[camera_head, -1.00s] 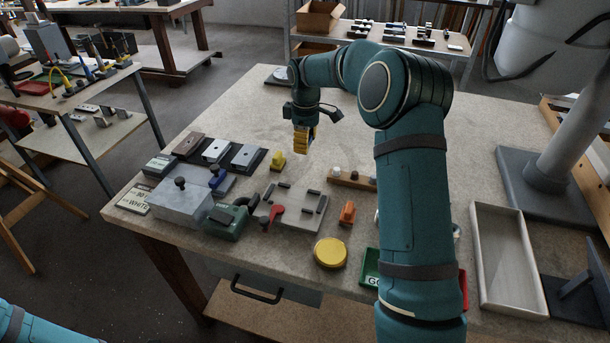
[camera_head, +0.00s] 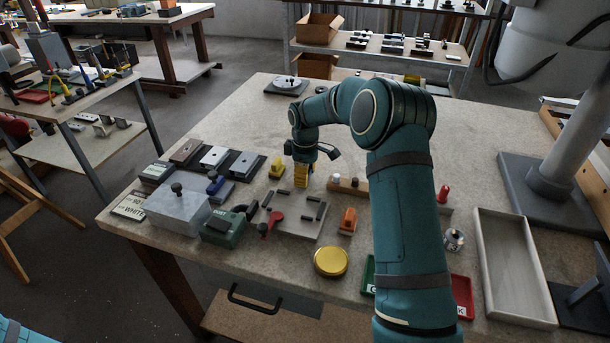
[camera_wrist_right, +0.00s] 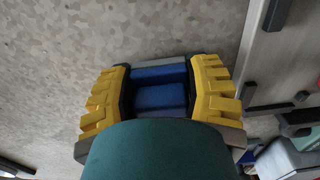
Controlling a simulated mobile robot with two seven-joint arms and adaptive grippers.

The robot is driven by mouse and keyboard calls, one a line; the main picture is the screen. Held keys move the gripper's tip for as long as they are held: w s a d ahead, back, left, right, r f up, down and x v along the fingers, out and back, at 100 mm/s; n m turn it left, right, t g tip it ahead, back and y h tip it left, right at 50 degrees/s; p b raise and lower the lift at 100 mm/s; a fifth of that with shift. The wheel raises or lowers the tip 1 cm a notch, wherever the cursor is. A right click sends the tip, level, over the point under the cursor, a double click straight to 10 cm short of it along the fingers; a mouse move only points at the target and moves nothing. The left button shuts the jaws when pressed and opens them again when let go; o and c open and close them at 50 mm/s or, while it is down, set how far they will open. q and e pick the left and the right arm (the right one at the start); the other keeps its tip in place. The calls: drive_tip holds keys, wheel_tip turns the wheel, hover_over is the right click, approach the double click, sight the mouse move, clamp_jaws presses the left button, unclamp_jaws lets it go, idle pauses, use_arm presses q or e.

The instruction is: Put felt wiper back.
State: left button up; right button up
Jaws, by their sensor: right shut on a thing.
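My right gripper (camera_head: 301,175) is low over the middle of the bench, behind the grey fixture plate (camera_head: 309,222). Its yellow jaws also show in the right wrist view (camera_wrist_right: 160,95), shut on a blue block with a grey edge. I take this block for the felt wiper (camera_wrist_right: 160,97). Part of the block is hidden by the jaws and my wrist, and I cannot tell whether it touches the bench. In the head view it cannot be made out between the jaws. My left gripper is out of view.
A green box (camera_head: 223,228), an orange piece (camera_head: 347,221) and a yellow disc (camera_head: 330,262) are nearer. Bare bench lies behind the gripper.

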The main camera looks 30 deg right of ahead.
drive_tip(key=shift+f, duration=0.1)
drive_tip(key=o, duration=1.1)
drive_tip(key=shift+f, duration=0.1)
drive_tip(key=shift+c, duration=0.2)
wheel_tip(320, 180, up, 12)
drive_tip(key=p, duration=0.2)
drive_tip(key=shift+r+p, duration=0.2)
drive_tip(key=shift+p, duration=0.1)
